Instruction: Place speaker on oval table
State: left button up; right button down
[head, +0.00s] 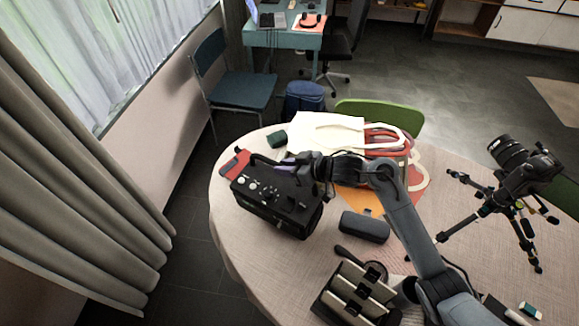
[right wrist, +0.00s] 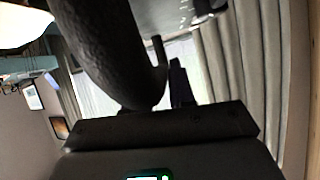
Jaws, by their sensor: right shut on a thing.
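The speaker (head: 277,203) is a black box with pale knobs on its top panel and a dark carry handle. In the head view it is at the left part of the oval table (head: 228,222). My right gripper (head: 296,166) is at the handle, shut on it, above the speaker's far side. I cannot tell whether the speaker's base touches the tabletop. In the right wrist view the thick dark handle (right wrist: 115,45) crosses close to the camera, with part of the speaker's panel (right wrist: 172,15) at the top. My left gripper is not in view.
A red item (head: 235,163) lies behind the speaker. A dark case (head: 364,227) and a device with light bars (head: 355,292) lie to its right and front. A white bag (head: 325,130) lies at the back. A camera on a tripod (head: 515,190) stands right.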

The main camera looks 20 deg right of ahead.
aim_at(287, 181)
jog(key=shift+f+b, duration=0.45)
jog(key=shift+f, duration=1.2)
jog(key=c, duration=1.4)
grip_release()
jog(key=shift+f, duration=0.4)
jog(key=o, duration=0.5)
jog(key=shift+r, duration=0.1)
jog(key=shift+c, duration=0.2)
jog(key=shift+r, duration=0.15)
